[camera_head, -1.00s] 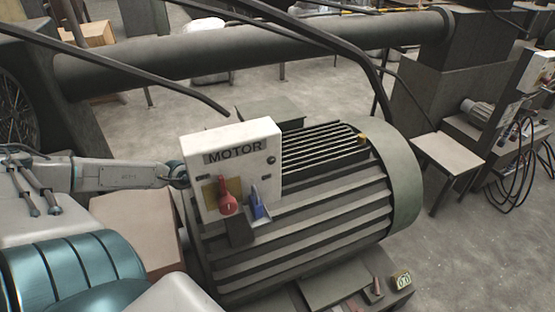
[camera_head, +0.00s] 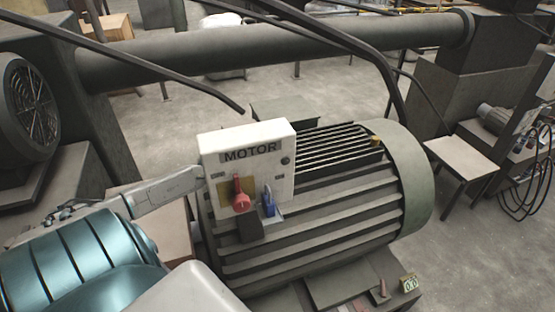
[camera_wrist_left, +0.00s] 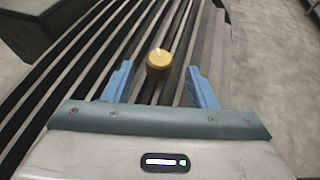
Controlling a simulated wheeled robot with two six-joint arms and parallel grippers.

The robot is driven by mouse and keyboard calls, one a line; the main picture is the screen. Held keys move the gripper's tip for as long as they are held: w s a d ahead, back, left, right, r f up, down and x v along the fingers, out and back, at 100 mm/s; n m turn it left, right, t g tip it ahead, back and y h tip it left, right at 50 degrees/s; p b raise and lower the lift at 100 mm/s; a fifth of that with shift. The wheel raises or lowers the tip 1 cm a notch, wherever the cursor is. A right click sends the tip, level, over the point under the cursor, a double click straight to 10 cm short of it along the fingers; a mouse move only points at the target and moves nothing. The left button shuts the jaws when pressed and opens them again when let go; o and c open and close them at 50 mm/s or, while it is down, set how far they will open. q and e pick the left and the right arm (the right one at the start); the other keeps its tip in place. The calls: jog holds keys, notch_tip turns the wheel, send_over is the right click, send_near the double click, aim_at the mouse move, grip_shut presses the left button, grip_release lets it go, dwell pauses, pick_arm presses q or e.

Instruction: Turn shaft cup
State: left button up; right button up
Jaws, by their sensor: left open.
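A small yellow cup (camera_head: 376,140), probably the shaft cup, sits at the right end of the grooved motor top. In the left wrist view a yellow cup (camera_wrist_left: 158,66) with a pale mark on top stands over the dark ribs. My left gripper (camera_wrist_left: 161,82) is open, with its two blue fingers on either side of the cup in that picture. Whether the fingers reach around it or stay short of it I cannot tell. In the head view my left arm runs behind the motor's white box, which hides the gripper. My right gripper is not in view.
The white box (camera_head: 280,139) marked MOTOR, with a red switch (camera_head: 240,194) and a blue one (camera_head: 268,199), stands against the ribbed motor (camera_head: 330,235). A thick pipe (camera_head: 270,55) and thin dark bars cross behind. A small table (camera_head: 463,155) stands at the right.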

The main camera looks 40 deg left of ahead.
pick_arm(q)
jog(key=shift+x, duration=2.5)
jog(key=shift+f, duration=0.1)
jog(key=c, duration=1)
